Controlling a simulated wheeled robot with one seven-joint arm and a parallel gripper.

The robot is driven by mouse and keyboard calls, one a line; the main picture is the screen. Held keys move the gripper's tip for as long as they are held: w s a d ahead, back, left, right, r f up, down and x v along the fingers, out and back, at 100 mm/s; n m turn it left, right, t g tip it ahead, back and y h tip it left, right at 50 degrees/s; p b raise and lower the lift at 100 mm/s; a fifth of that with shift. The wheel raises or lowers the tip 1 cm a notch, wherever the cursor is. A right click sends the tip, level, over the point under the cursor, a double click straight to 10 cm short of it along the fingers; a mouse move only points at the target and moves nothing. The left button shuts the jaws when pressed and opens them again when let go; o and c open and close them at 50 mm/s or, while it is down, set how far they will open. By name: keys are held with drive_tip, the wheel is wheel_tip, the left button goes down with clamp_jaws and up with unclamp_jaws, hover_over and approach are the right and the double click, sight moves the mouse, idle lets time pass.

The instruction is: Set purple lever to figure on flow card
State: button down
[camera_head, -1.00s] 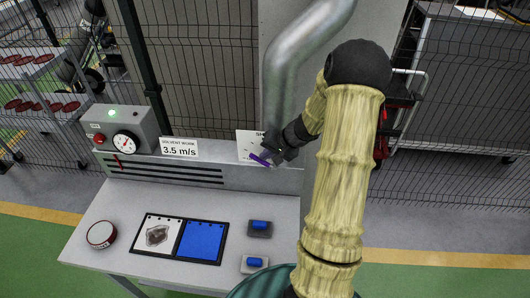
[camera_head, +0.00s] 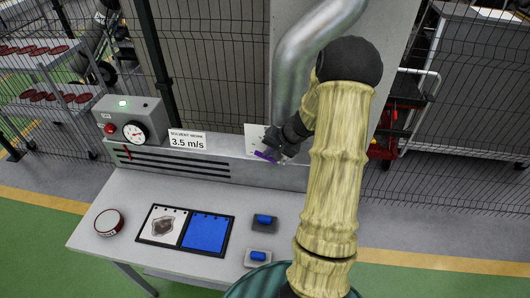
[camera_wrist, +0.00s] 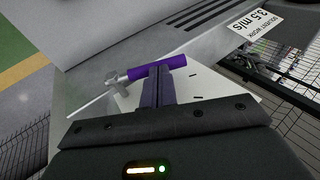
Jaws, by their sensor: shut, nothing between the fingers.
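The purple lever (camera_head: 265,156) is at the right end of the bench's back panel, in front of a white plate. In the wrist view the purple lever (camera_wrist: 158,67) has a metal hub and a thin pointer at its left. My gripper (camera_head: 272,150) is at the lever; in the wrist view my gripper (camera_wrist: 155,70) is shut with its fingertips at the middle of the purple bar, holding nothing. Whether they touch it I cannot tell. The flow card (camera_head: 188,140) reads "SOLVENT WORK 3.5 m/s"; it also shows in the wrist view (camera_wrist: 258,25). The plate's marks are mostly hidden.
A box with a round gauge (camera_head: 135,132), red button and lit green lamp stands left on the panel. A large duct (camera_head: 300,60) rises behind my arm.

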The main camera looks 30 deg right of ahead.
drive_tip(key=shift+w, duration=0.1)
idle(0.3)
drive_tip(key=shift+r, duration=0.3)
drive_tip(key=a+b+v, duration=0.1)
drive_tip(key=v, duration=1.2)
drive_tip(key=shift+w+r, duration=0.25)
drive_tip(key=shift+r, duration=0.25)
drive_tip(key=shift+a, duration=0.1)
drive_tip(key=s+a+f+n+g+h+b, duration=0.1)
drive_tip(key=s+a+f+n, duration=0.2)
drive_tip(key=s+a, duration=0.3)
drive_tip(key=s+a+f+n+g+h+b, duration=0.2)
drive_tip(key=s+a+f+n, duration=0.2)
drive_tip(key=a, duration=1.1)
drive_tip(key=s+n, duration=0.1)
drive_tip(key=s, duration=0.2)
drive_tip(key=shift+s+a, duration=0.2)
drive_tip(key=shift+a, duration=0.2)
